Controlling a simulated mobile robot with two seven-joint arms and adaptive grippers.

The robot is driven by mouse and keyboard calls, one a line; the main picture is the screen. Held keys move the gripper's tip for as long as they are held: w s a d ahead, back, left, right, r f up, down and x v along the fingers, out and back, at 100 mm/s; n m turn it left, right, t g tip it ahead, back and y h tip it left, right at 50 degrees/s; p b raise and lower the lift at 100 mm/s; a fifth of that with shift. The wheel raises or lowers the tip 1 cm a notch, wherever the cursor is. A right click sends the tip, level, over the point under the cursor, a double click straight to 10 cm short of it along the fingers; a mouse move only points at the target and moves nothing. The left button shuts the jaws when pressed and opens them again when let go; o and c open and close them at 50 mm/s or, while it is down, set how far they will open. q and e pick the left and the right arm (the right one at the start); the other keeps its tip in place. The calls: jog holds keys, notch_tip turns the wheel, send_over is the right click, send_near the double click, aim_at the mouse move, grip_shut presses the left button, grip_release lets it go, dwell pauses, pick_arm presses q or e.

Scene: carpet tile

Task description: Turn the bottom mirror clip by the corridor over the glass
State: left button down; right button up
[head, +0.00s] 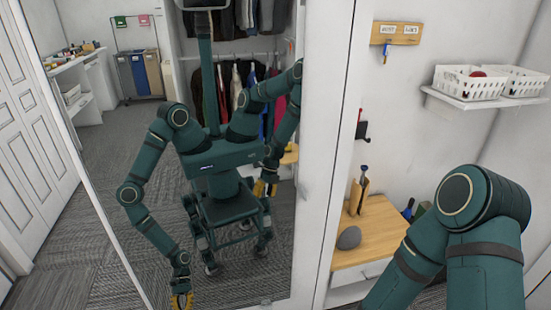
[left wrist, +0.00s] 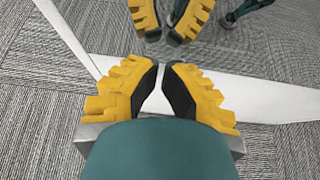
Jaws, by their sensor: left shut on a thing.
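The mirror (head: 232,262) is a tall glass sheet that fills the left half of the head view and reflects me. Its white lower edge (left wrist: 245,92) runs across the left wrist view, with carpet below it. My left gripper (left wrist: 163,66) has its yellow, black-padded fingers closed together at this edge, facing their reflection in the glass. The bottom clip is hidden between the fingertips, so its angle cannot be made out. In the head view my left gripper shows only as a reflection at the mirror's bottom. My right gripper shows only as a small reflection.
Right of the mirror, a wooden-topped cabinet (head: 350,268) carries a grey rounded object (head: 349,238) and a wooden block (head: 359,197). A white shelf (head: 485,101) with white baskets (head: 469,82) and a wooden key rack (head: 397,33) are on the wall. Carpet (left wrist: 50,75) surrounds the mirror's lower edge.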

pick_arm(q)
jog(key=s, duration=0.1)
jog(key=s+d, duration=0.1)
jog(key=s, duration=0.1)
jog(key=s+d, duration=0.1)
jog(key=s, duration=0.1)
jog(key=shift+s+d+p, duration=0.15)
jog(key=shift+s+p, duration=0.1)
jog(key=shift+p, duration=0.05)
jog(key=w+d+r+m+g+h, duration=0.1)
jog(key=d+r+m+g+h, duration=0.1)
jog(key=d+r+m+h, duration=0.4)
jog(key=w+d+r+m+g+h, duration=0.1)
jog(key=d+r+m, duration=0.5)
jog(key=d+m, duration=0.45)
jog(key=s+d+r+m+g, duration=0.2)
jog(key=s+r+m+g, duration=0.1)
jog(key=s+r+m, duration=0.5)
jog(key=s+d+r+m+g, duration=0.3)
jog(key=s+r+m, duration=0.5)
jog(key=m, duration=0.4)
jog(key=shift+d+r+m+g, duration=0.3)
jog(key=shift+r+m+g, duration=0.05)
jog(key=shift+r+g, duration=0.25)
jog(key=shift+w+f, duration=0.1)
